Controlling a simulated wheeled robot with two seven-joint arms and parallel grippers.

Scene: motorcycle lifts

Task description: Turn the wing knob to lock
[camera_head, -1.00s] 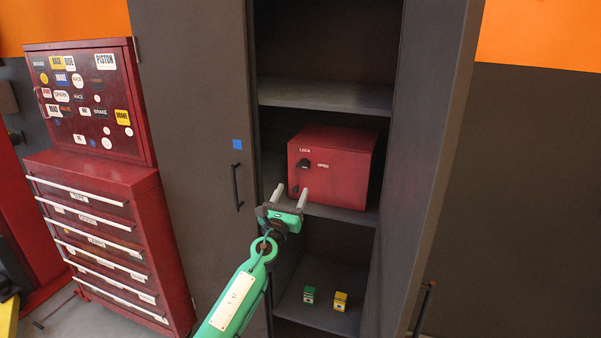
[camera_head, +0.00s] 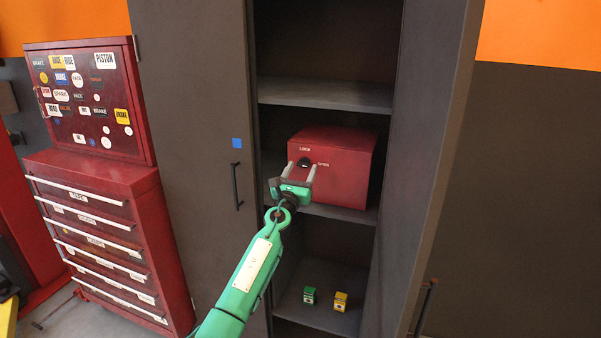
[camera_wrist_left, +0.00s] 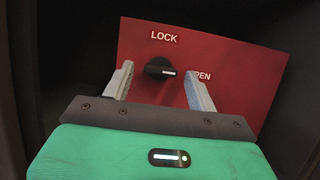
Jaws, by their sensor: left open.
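The wing knob (camera_wrist_left: 160,68) is a small black knob on the front of a red box (camera_head: 345,165). Its white line points right, toward the partly covered OPEN label; the LOCK label (camera_wrist_left: 164,36) is above it. In the head view the knob (camera_head: 304,162) shows between the fingertips. My left gripper (camera_head: 301,170) is open in front of the box, and in the wrist view its two fingers (camera_wrist_left: 160,82) stand one on each side of the knob, with gaps. I cannot tell how deep the fingertips reach. My right gripper is not in view.
A green box (camera_head: 309,295) and a yellow box (camera_head: 341,301) sit on the lower shelf. A red tool chest (camera_head: 95,215) stands left.

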